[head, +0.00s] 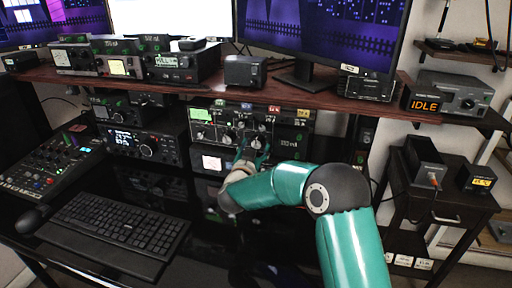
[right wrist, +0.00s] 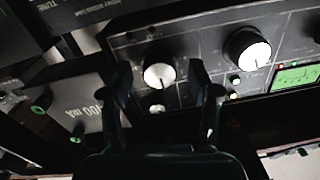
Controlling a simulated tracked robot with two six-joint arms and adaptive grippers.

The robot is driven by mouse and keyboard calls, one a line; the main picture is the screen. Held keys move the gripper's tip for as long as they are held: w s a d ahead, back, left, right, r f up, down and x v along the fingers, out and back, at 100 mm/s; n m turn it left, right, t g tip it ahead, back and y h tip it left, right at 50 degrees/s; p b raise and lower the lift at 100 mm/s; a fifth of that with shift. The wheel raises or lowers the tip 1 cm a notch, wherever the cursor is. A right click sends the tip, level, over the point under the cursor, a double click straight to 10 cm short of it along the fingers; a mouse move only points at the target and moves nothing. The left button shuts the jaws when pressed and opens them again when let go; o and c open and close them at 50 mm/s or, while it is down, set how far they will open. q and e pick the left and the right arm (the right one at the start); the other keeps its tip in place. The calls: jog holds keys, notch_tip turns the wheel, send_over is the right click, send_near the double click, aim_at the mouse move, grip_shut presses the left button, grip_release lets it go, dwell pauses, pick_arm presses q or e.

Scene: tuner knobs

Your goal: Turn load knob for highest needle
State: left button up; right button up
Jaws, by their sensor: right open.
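The tuner (head: 220,109) is a dark panel unit under the wooden shelf, with a lit green meter (head: 202,114) at its left. The meter (right wrist: 297,77) also shows in the right wrist view, at the right edge. In that view a black knob with a white face (right wrist: 159,72) lies between the fingertips of my open right gripper (right wrist: 160,66); contact cannot be told. A second such knob (right wrist: 246,50) is nearer the meter. The panel labels are too small to read. In the head view my right gripper (head: 252,153) is at the knobs. My left gripper is out of view.
The wooden shelf (head: 215,88) overhangs the tuner closely. A 100 mA unit (right wrist: 85,105) adjoins it. An orange IDLE display (head: 425,104) is at the right. A keyboard (head: 120,225) and a mixer (head: 50,160) occupy the desk's left; the dark desktop before the radios is clear.

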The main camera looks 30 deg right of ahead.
jog(key=c, duration=1.2)
jog(key=shift+o, duration=0.2)
jog(key=shift+d, duration=0.1)
jog(key=shift+f+m+b, duration=0.15)
jog(key=shift+m+b, duration=0.35)
jog(key=shift+b, duration=0.4)
jog(key=m+b, duration=0.4)
jog(key=b, duration=0.1)
jog(key=shift+f, duration=0.1)
jog(key=shift+m+b, duration=1.1)
jog(key=shift+w, duration=0.1)
jog(key=o, duration=1.2)
jog(key=shift+r, duration=0.2)
jog(key=shift+c, duration=0.2)
